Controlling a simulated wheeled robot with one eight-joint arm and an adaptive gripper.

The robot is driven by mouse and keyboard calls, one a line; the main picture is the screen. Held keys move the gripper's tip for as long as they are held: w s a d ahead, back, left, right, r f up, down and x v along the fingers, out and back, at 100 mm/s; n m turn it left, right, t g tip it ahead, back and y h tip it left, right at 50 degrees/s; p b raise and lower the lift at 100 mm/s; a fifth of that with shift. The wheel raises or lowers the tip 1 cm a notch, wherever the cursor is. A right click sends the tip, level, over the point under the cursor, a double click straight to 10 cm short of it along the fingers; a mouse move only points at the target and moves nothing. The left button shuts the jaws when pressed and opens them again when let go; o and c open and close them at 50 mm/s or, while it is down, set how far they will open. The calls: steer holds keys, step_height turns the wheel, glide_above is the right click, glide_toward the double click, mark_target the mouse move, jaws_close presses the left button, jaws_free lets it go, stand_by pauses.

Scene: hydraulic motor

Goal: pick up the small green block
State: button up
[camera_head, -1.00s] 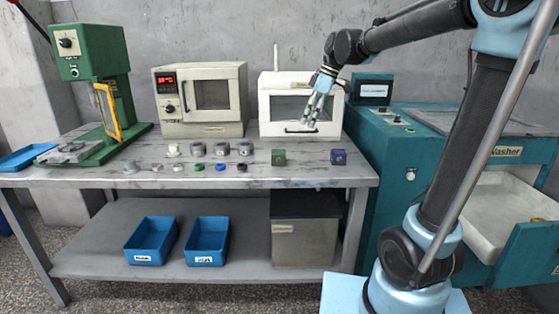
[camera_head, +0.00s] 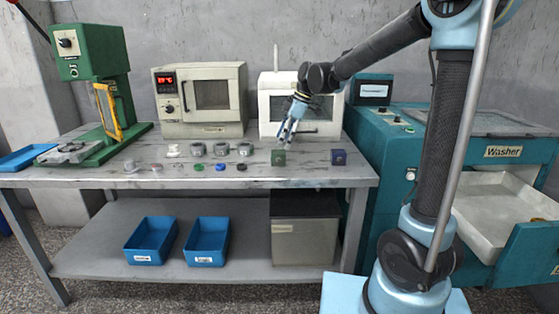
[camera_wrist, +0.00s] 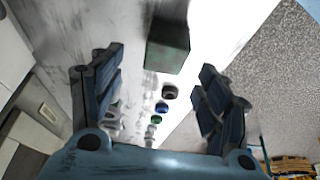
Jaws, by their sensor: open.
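The small green block (camera_head: 278,158) is a dark green cube on the bench top, right of the middle. It also shows in the wrist view (camera_wrist: 168,47), at the top centre, beyond the gap between my fingers. My gripper (camera_head: 287,141) is open and empty, pointing down above the block and slightly to its right in the head view. In the wrist view my gripper (camera_wrist: 160,80) has its two fingers well apart, and neither touches the block.
A blue-purple cube (camera_head: 338,157) stands right of the green block. Several grey rings and small coloured discs, including a green one (camera_head: 198,167), lie to the left. A white cabinet (camera_head: 272,108) stands behind my gripper. The bench's front edge is close to the block.

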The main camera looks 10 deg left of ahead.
mark_target(279, 152)
steer(key=shift+s+d+x, duration=0.1)
steer(key=shift+x, duration=1.55)
steer(key=shift+s+d+x, duration=0.1)
steer(key=shift+d+x, duration=0.05)
steer(key=shift+x, duration=1.55)
steer(key=c, duration=1.5)
